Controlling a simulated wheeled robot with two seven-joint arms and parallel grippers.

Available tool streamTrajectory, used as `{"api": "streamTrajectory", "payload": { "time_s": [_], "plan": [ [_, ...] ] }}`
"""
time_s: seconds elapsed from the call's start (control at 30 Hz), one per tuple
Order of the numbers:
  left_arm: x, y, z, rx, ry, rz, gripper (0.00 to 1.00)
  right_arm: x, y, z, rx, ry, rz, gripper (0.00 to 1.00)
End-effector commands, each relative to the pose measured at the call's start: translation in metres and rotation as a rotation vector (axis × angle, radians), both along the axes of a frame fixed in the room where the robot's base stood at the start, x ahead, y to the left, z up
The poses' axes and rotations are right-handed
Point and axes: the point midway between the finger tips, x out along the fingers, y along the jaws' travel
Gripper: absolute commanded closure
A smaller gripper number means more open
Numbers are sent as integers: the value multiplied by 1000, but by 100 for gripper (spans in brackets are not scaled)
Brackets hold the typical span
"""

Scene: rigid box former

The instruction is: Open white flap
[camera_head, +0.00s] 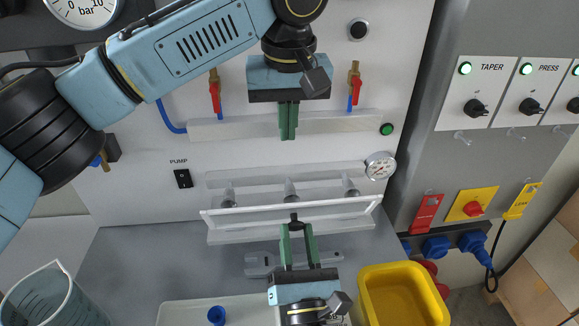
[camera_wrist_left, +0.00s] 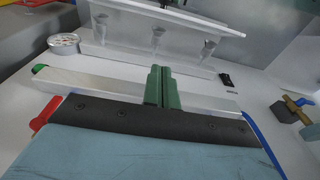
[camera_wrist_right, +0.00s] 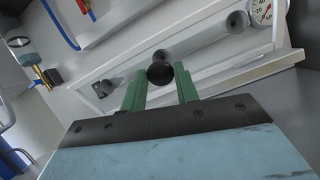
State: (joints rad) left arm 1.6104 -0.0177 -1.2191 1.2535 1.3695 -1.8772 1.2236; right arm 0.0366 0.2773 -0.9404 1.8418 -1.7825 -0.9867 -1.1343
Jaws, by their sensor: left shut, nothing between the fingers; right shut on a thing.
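The white flap (camera_head: 245,218) is a long framed panel with a clear middle, low on the grey-white machine front. It stands tilted out from the wall, with clear suction-cup-like parts behind it. A black knob (camera_head: 294,219) sits at its middle. My right gripper (camera_head: 297,228) comes from below and is shut on the knob, which also shows between the fingertips in the right wrist view (camera_wrist_right: 160,72). My left gripper (camera_head: 289,136) is shut and empty, above the flap, in front of a pale bar. Its closed green fingers show in the left wrist view (camera_wrist_left: 161,70), with the flap beyond (camera_wrist_left: 170,15).
Red-handled valves (camera_head: 215,94) and a pale horizontal bar (camera_head: 225,129) are on the wall near my left gripper. A round gauge (camera_head: 380,166) is right of the flap. A yellow bin (camera_head: 362,298), a clear beaker (camera_head: 38,305) and a grey wrench (camera_head: 258,262) are lower down.

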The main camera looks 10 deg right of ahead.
Motion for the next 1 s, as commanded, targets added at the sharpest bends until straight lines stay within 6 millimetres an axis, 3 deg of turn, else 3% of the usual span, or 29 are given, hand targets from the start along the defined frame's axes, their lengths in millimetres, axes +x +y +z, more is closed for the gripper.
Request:
{"api": "streamTrajectory", "payload": {
  "time_s": [0.17, 0.5, 0.73, 1.0],
  "plan": [
    [3, 1, -25, 3, 1, 4, 100, 0, -1, 1, 0, -2, -3, 100],
    [12, 1, -98, 1, 1, 1, 100, 0, -1, 1, -1, -2, -3, 100],
    [-13, 1, -106, -1, -1, -1, 100, 0, -1, 1, -1, -2, -3, 100],
    [-24, 1, -110, -1, -1, 3, 100, 0, -1, 1, -1, -2, -3, 100]
  ]
}}
